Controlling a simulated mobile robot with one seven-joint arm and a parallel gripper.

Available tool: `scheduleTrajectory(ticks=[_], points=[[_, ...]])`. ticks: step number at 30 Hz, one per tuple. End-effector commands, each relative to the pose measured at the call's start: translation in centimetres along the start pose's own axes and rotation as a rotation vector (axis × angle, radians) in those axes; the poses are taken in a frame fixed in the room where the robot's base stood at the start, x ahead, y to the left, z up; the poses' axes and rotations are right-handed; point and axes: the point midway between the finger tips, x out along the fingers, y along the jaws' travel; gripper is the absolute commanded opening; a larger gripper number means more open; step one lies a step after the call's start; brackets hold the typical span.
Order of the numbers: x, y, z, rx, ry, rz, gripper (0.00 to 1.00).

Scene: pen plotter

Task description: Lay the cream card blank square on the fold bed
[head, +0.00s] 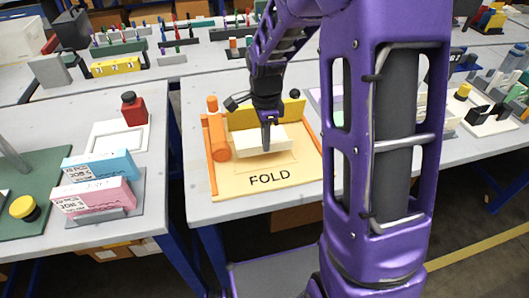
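The fold bed (228,188) is a pale yellow board marked FOLD, on the grey table in the middle of the head view. It has orange bars along its left and right sides and a yellow upright plate at the back. A thick cream block, which looks like the card blank (248,143), is over the back half of the bed, in front of the yellow plate. My gripper (267,148) points down at it, with one dark finger in front of its near face. The other finger is hidden, so its grip and any gap under the card are unclear.
On the left table stand blue and pink boxes (97,166), a white frame (119,135), a red block (134,110) and a yellow button (23,207). My purple arm hides the bed's right surroundings. Some bare table shows left of the bed.

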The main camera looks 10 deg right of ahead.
Motion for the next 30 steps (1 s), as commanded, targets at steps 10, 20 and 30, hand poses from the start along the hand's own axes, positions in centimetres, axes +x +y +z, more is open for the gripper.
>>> scheduleTrajectory(ticks=[10, 20, 30], points=[[3.9, 0.0, 0.0, 0.001, 0.0, 0.002, 0.0], [4.2, 0.0, 0.0, 0.0, 0.0, 0.0, 0.0], [4.3, 0.0, 0.0, 0.0, 0.0, 0.0, 0.35]])
